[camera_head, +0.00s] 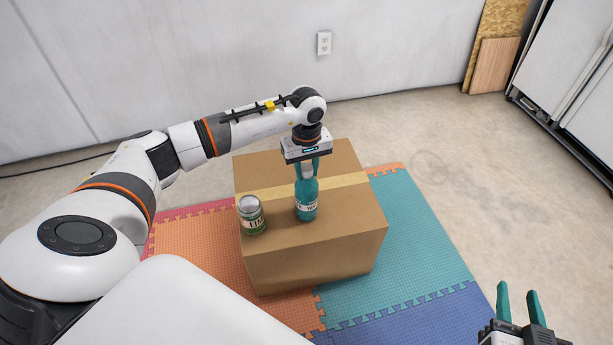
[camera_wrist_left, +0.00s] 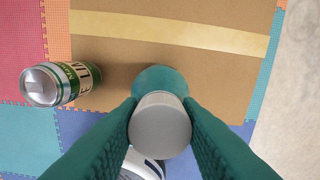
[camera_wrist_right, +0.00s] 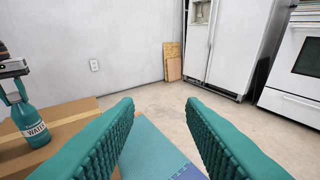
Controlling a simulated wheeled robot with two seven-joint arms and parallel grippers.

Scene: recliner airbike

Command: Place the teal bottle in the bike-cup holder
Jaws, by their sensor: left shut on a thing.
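The teal bottle (camera_head: 306,198) stands upright on a cardboard box (camera_head: 315,262), with a white label band and a grey cap. My left gripper (camera_head: 307,168) comes down from above and is shut on the bottle's cap and neck. In the left wrist view the grey cap (camera_wrist_left: 160,125) sits between the two teal fingers. The bottle also shows at the left of the right wrist view (camera_wrist_right: 33,125). My right gripper (camera_head: 518,300) is open and empty at the lower right, away from the box; its fingers are apart in its wrist view (camera_wrist_right: 160,125). No bike-cup holder is in view.
A green and silver can (camera_head: 251,215) stands on the box to the left of the bottle. The box rests on coloured foam mats (camera_head: 425,245). A white appliance (camera_head: 580,80) and wood boards (camera_head: 493,65) stand at the back right. Bare floor lies to the right.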

